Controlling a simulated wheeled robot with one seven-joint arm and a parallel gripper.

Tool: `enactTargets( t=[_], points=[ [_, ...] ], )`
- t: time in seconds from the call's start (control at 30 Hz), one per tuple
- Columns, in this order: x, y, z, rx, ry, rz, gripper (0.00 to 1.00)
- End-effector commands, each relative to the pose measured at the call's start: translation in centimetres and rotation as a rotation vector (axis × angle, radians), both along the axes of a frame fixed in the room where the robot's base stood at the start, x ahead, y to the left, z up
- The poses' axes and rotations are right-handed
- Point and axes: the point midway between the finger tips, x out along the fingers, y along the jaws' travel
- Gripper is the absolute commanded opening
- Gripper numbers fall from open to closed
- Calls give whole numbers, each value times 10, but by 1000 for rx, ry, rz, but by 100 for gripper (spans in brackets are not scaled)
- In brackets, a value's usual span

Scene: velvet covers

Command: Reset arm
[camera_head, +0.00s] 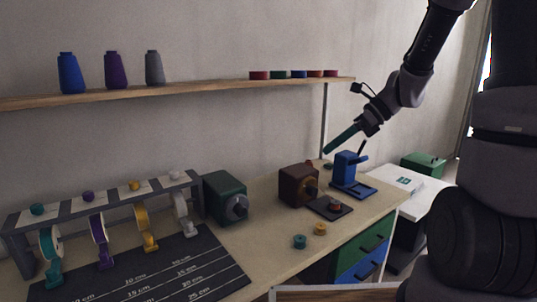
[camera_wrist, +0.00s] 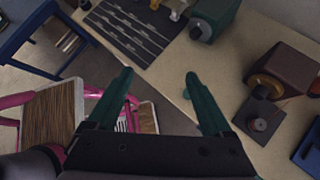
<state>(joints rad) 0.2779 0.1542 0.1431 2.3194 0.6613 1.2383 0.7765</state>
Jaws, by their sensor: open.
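My gripper (camera_wrist: 158,82) is open in the wrist view, its two green fingers spread apart with nothing between them. It hangs over the front edge of the workbench. In the head view my arm comes in from the upper right, and my gripper (camera_head: 342,138) shows near the blue press (camera_head: 346,170) at the bench's right end. In that view its fingers look like one dark green bar, above the bench and seemingly touching nothing.
The bench (camera_head: 275,225) holds a ribbon rack (camera_head: 110,205), a measuring mat (camera_head: 190,270), a green machine (camera_head: 225,197) and a brown machine (camera_head: 297,185). A shelf (camera_head: 200,92) with spools is on the wall. A pink-framed chair (camera_wrist: 50,115) stands below.

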Motion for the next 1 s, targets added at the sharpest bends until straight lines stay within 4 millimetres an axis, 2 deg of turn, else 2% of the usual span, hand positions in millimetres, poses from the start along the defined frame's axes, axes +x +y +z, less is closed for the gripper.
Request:
enactTargets(
  t=[0.03, 0.3, 0.6, 0.8, 1.0],
  points=[
    [-11, -1, 13, -66, -103, 80, 84],
    [-67, -25, 66, -433, -612, 540, 84],
    [-117, -60, 119, -840, -1068, 1008, 84],
    [-132, -74, 138, -992, -1198, 1167, 84],
    [-135, -77, 140, -1019, -1216, 1196, 84]
  ],
)
